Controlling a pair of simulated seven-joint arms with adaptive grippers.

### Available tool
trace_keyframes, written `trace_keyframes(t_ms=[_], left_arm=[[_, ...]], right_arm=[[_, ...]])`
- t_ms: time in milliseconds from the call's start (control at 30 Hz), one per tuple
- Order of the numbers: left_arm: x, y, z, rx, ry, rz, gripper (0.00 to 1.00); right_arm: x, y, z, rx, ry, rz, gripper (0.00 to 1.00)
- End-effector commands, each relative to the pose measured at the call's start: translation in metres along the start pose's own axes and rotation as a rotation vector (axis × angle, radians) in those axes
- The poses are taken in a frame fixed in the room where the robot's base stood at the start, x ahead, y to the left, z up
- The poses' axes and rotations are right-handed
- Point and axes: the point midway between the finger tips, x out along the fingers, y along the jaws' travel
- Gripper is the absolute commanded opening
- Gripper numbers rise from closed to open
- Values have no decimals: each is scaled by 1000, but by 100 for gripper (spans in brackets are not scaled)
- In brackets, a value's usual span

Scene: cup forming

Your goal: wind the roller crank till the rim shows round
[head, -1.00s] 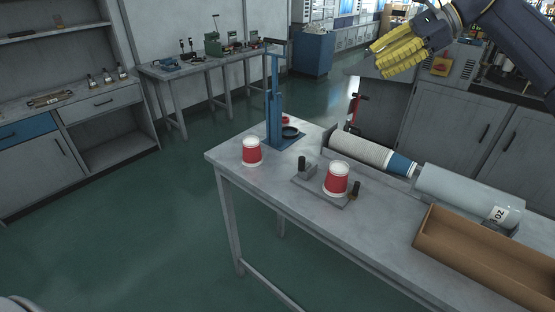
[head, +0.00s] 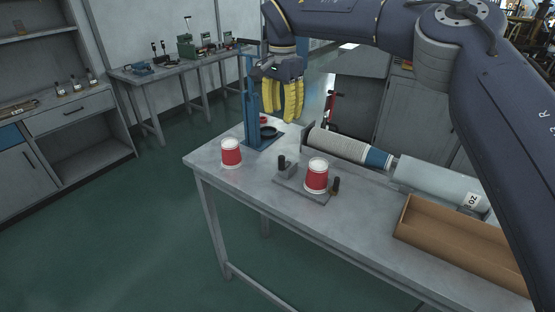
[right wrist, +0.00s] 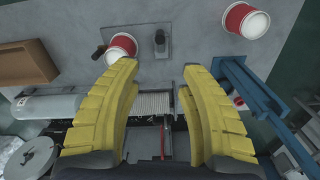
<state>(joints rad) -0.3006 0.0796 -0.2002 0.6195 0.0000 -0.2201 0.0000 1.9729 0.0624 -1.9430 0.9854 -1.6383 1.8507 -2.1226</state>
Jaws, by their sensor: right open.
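A red-and-white cup (head: 316,175) sits on a small grey roller base (head: 300,186) on the bench. A dark knob (head: 335,186), perhaps the crank handle, stands close to the cup's right; a dark post (head: 282,162) stands to its left. In the right wrist view the cup (right wrist: 122,46), knob (right wrist: 98,52) and post (right wrist: 160,38) show beyond the fingertips. My right gripper (head: 283,112), with yellow fingers, hangs above the bench's back edge near the blue press. In the wrist view it (right wrist: 160,72) is open and empty. The cup's rim shape is too small to judge.
A second red-and-white cup (head: 231,152) stands at the bench's left end. The tall blue press (head: 251,105) is an obstacle beside my right gripper.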

Motion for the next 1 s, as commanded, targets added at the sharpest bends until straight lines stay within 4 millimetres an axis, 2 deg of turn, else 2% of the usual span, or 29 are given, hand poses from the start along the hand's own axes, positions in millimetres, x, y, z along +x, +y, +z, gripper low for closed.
trace_keyframes(t_ms=[600,800,1000], left_arm=[[0,-1,-2,0,2,-1,41],[0,-1,-2,0,2,-1,41],[0,0,-2,0,2,-1,41]], right_arm=[[109,0,1,0,-4,0,41],[137,0,1,1,-4,-1,41],[154,0,1,0,-3,-2,41]])
